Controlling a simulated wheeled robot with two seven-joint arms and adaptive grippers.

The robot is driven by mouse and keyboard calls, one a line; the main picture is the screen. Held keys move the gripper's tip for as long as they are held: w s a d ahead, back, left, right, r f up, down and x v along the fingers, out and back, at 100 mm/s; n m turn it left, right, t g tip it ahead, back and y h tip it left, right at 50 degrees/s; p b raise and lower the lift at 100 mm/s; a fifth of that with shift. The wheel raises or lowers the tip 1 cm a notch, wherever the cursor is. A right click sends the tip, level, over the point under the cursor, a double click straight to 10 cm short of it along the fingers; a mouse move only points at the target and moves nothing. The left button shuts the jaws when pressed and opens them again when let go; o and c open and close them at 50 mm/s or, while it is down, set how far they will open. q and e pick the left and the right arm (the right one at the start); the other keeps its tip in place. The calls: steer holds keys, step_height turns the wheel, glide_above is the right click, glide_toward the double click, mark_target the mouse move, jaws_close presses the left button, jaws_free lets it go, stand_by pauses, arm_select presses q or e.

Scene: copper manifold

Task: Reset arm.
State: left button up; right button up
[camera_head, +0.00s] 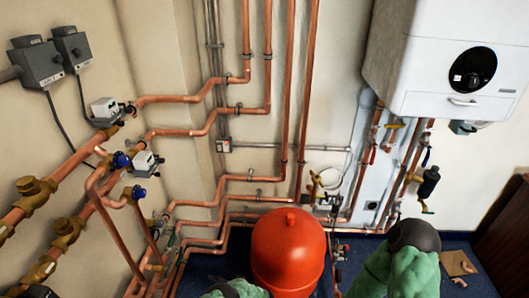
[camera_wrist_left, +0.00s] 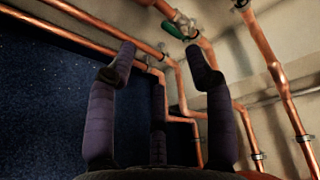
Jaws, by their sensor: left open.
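My left gripper (camera_wrist_left: 163,58) shows in the left wrist view with its dark, padded fingers spread apart and nothing between them. Copper pipes (camera_wrist_left: 180,75) run behind the fingers, and a valve with a green handle (camera_wrist_left: 172,29) lies beyond the fingertips. I cannot tell whether any finger touches a pipe. In the head view, my green-covered arm parts show at the bottom edge, one at the bottom centre and one at the lower right with a dark rounded end. I cannot make out the right gripper's fingers.
A red tank (camera_head: 288,252) stands at the bottom centre. A white boiler (camera_head: 455,60) hangs at the upper right. Copper pipes with brass fittings (camera_head: 67,232) crowd the left wall. Two grey boxes (camera_head: 38,62) sit at the upper left. Blue floor (camera_head: 470,285) shows at lower right.

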arm_select(q)
steer(key=s+f+g+h+p, duration=0.1)
steer(key=s+f+g+h, duration=0.45)
steer(key=s, duration=0.45)
steer(key=s+d+g+h+p, duration=0.1)
steer(key=s+d+g+h, duration=0.4)
steer(key=s, duration=0.5)
steer(key=s+d+r+n+h+p, duration=0.2)
steer(key=s+d+r+n+h, duration=0.3)
steer(key=s+d+r+h, duration=0.3)
step_height(320, 180, up, 10)
steer(key=a+n+t+p, duration=0.1)
steer(key=a+n+t, duration=0.1)
steer(key=n+t, duration=0.3)
steer(key=shift+s+r, duration=0.2)
steer(key=shift+s, duration=0.2)
